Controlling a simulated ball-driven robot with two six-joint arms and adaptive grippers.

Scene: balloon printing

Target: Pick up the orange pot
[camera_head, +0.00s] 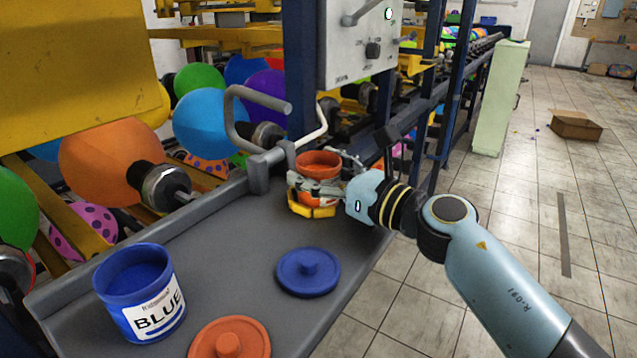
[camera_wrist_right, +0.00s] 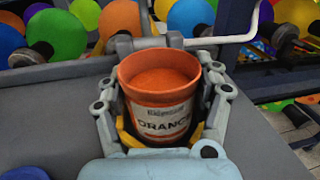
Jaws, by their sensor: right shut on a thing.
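The orange pot (camera_head: 318,164) is at the far end of the grey tray table (camera_head: 235,225), near the grey bent handle. In the right wrist view the pot (camera_wrist_right: 160,90) is upright and open-topped, with orange paint inside and a label reading "ORANGE". My right gripper (camera_head: 318,190) reaches in from the right and is shut around the pot, with a finger on each side. The right wrist view shows both fingers (camera_wrist_right: 163,115) against its sides. Whether the pot's base touches the table is hidden. My left gripper is not in view.
A blue pot (camera_head: 150,300) labelled "BLUE" stands at the table's front left. A blue lid (camera_head: 308,271) and an orange lid (camera_head: 230,340) lie on the table. A grey bent handle (camera_head: 240,120) rises behind the pot. Balloons and machine frames fill the back left.

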